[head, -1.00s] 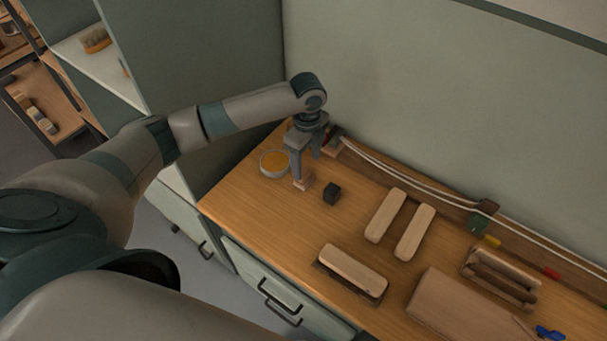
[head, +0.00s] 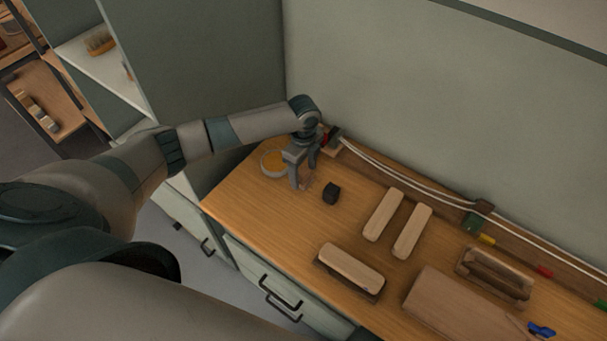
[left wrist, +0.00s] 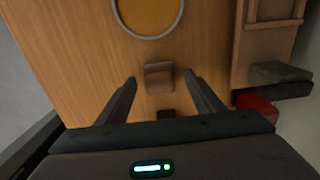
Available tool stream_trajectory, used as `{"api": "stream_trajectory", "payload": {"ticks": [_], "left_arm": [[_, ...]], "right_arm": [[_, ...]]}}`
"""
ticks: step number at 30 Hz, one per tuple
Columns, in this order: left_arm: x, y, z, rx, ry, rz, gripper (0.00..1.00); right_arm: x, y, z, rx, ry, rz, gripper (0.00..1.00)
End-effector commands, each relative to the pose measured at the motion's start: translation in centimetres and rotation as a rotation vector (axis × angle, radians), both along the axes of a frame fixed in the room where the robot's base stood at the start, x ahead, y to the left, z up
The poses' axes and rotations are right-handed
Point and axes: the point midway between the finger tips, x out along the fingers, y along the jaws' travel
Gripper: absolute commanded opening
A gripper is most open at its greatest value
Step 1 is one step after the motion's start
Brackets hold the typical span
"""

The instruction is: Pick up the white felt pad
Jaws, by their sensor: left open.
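I cannot make out a plainly white felt pad in either view. A small pinkish-brown block (left wrist: 158,77) lies on the wooden worktop, and it also shows faintly beside the fingers in the head view (head: 305,184). My left gripper (head: 302,178) is open and points down over the worktop at its far left part. In the left wrist view, its fingertips (left wrist: 160,80) are spread to either side of the block, apart from it. My right gripper is not in view.
Pale wooden brush blocks (head: 383,214) lie to the right, with another (head: 350,268) nearer the front. White cords (head: 375,166) run along the wall. A red piece (left wrist: 258,108) lies near the gripper.

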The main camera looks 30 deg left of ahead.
Motion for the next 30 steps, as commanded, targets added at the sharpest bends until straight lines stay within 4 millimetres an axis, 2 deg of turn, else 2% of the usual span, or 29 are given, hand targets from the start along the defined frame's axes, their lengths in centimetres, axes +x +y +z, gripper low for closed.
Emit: {"api": "stream_trajectory", "payload": {"ticks": [6,19,24,25,30], "left_arm": [[-0.12,-0.07,-1.38,0.000,0.002,-0.001,0.61],[-0.08,-0.05,-1.37,0.000,0.001,-0.001,0.61],[-0.08,-0.05,-1.36,0.000,0.001,-0.001,0.20],[-0.08,-0.05,-1.36,0.000,0.001,-0.001,0.16],[-0.07,-0.04,-1.35,0.000,0.001,-0.001,0.16]], "right_arm": [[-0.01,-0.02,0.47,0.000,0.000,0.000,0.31],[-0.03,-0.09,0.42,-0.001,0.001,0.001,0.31],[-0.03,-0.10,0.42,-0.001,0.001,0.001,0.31],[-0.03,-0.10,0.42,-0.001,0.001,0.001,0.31],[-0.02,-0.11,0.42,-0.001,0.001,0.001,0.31]]}}
